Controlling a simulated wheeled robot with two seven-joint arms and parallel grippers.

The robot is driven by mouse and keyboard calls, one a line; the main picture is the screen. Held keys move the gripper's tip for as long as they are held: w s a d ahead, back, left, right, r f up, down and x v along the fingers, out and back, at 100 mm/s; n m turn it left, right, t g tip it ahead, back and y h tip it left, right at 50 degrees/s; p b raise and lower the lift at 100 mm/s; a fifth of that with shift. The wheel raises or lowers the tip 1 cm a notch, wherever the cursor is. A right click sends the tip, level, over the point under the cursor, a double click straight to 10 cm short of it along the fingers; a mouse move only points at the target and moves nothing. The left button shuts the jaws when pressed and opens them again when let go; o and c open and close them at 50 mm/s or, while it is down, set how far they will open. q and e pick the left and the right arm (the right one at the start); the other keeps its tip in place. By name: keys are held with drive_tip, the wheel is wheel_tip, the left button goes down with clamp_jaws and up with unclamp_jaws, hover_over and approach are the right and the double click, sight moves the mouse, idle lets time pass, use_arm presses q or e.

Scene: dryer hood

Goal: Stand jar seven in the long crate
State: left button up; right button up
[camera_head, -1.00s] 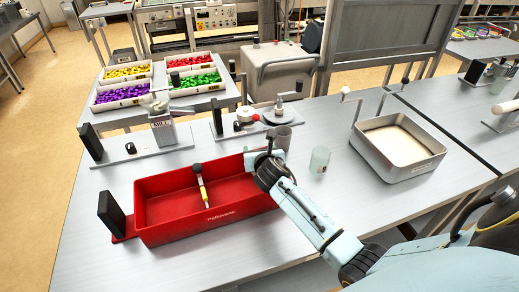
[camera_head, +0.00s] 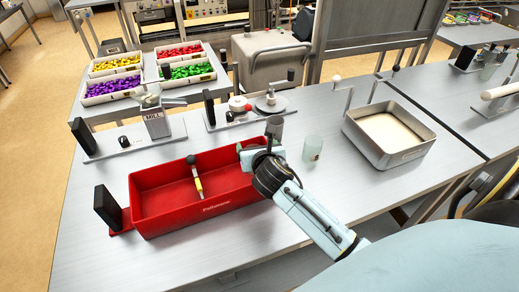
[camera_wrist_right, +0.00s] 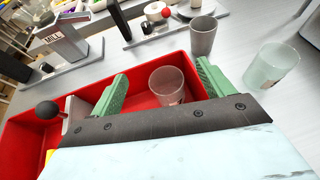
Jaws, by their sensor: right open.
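The long red crate (camera_head: 222,207) lies on the grey table; it also shows in the wrist view (camera_wrist_right: 20,140). A clear glass jar (camera_wrist_right: 167,85) stands inside its right end, between the spread green fingers of my right gripper (camera_wrist_right: 161,72). The fingers look apart from the glass. In the head view my right gripper (camera_head: 255,150) is over the crate's right end and hides this jar. A grey jar (camera_head: 274,128) and a pale clear jar (camera_head: 313,147) stand outside the crate. No jar number is readable. My left gripper is out of view.
A yellow-and-white tool with a black knob (camera_head: 197,180) lies across the crate. A mill (camera_head: 154,120) and a fixture with a round plate (camera_head: 270,104) stand behind. A metal tray of pale material (camera_head: 388,140) is at right. Table is clear in front.

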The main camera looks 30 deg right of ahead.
drive_tip(key=shift+v, duration=2.1)
